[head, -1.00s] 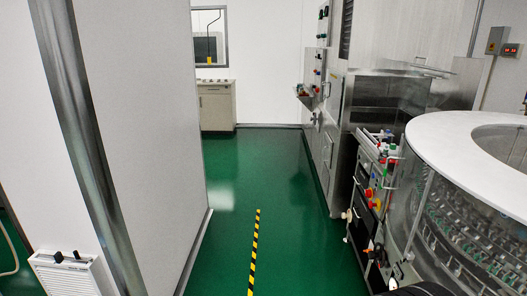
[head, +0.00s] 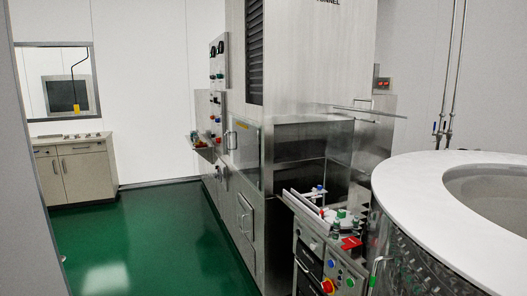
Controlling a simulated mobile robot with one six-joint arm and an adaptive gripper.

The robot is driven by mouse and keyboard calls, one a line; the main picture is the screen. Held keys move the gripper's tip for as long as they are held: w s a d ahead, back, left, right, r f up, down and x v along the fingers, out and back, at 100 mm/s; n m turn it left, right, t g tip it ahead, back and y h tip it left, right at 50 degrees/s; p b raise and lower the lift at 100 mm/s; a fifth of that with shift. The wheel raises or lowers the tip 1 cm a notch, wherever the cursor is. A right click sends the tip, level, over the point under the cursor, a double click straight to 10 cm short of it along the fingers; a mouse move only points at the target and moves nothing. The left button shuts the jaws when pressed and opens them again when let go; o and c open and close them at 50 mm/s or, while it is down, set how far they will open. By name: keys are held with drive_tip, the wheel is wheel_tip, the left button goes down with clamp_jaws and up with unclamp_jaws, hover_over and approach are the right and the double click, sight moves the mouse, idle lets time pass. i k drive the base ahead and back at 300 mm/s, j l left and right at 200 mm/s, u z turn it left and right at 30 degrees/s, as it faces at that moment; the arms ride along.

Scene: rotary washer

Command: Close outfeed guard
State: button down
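The rotary washer, a round machine with a white ring top (head: 405,185) and a clear side wall, stands at the right. Between it and the tall steel tunnel cabinet (head: 305,60) is a low station (head: 335,262) with coloured buttons and small fittings on top. A dark see-through panel or opening (head: 310,145) shows in the cabinet's front above this station. I cannot tell which part is the outfeed guard, or whether it is open or closed. My gripper is not in view.
Green floor (head: 150,240) is clear at the left and middle. A cabinet (head: 78,168) stands at the back left under a window (head: 58,80). A wall edge (head: 30,180) borders the left side. Vertical pipes (head: 452,70) rise behind the washer.

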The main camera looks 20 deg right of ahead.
sight(371, 100)
drive_tip(key=i+z, duration=0.15)
drive_tip(key=i, duration=0.35)
drive_tip(key=i+z, duration=0.2)
drive_tip(key=i, duration=0.25)
drive_tip(key=i+j+z, duration=0.15)
drive_tip(key=i, duration=0.35)
drive_tip(key=i+j+z, duration=0.15)
drive_tip(key=i, duration=0.3)
drive_tip(key=i+l, duration=0.15)
drive_tip(key=i, duration=0.2)
drive_tip(key=i+l, duration=0.15)
drive_tip(key=i, duration=0.2)
drive_tip(key=i+l+u, duration=0.1)
drive_tip(key=i, duration=0.3)
drive_tip(key=l+u, duration=0.1)
drive_tip(key=u, duration=7.8)
